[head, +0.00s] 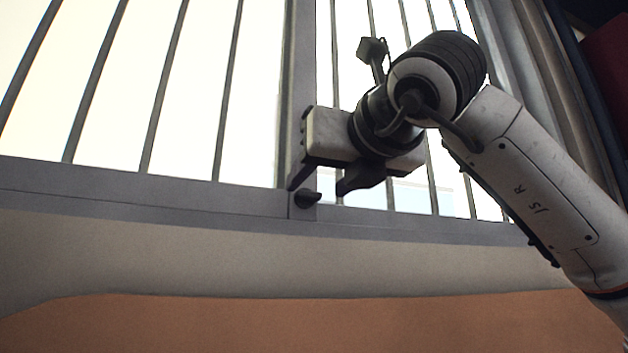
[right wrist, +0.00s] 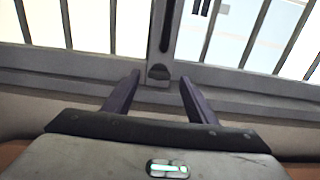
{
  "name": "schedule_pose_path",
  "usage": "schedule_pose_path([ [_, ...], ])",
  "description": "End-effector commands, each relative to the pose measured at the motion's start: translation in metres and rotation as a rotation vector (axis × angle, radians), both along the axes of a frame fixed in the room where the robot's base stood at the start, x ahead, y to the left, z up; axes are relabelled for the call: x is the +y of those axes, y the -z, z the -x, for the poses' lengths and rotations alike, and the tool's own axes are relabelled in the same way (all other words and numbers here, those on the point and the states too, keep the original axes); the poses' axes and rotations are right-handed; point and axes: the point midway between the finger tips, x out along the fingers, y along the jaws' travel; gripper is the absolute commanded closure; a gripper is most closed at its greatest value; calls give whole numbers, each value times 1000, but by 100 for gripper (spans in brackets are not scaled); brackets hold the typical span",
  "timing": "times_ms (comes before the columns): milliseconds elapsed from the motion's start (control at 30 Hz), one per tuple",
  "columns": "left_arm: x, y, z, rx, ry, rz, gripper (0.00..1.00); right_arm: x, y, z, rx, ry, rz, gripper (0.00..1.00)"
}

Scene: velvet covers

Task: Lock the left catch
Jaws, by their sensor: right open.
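A small dark catch (head: 307,199) sits low on the upright post between the two barred window panels, just above the bottom rail. It also shows in the right wrist view (right wrist: 159,73), at the foot of the post and between the lines of my two fingers. My right gripper (head: 325,188) is open and empty, close to the catch, with its fingers pointing down toward it in the head view. In the right wrist view the right gripper's fingertips (right wrist: 160,78) stand either side of the catch, with gaps. Whether the catch is locked I cannot tell. My left gripper is not in view.
Upright metal bars (head: 166,88) stand to both sides of the post. A grey bottom rail (head: 130,186) runs below them, with a pale wall band (head: 180,250) and an orange-brown surface (head: 250,325) beneath. Curtain-like folds (head: 540,80) hang at the right.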

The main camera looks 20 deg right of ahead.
Motion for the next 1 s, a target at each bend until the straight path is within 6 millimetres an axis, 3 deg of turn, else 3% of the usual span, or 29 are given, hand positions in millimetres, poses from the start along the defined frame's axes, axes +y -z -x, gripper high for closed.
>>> schedule_pose_path([
  [200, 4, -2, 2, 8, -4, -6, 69, 1, -1, -25, 1, -1, 0, 48],
  [533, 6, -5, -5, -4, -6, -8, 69, 1, 0, -30, 0, -1, 1, 48],
  [567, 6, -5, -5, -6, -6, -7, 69, 1, 0, -30, 0, -1, 1, 50],
  [800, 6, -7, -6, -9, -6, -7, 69, 1, 0, -30, 0, -1, 1, 90],
  [1000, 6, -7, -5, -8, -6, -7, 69, 1, 0, -29, 0, -1, 12, 90],
])
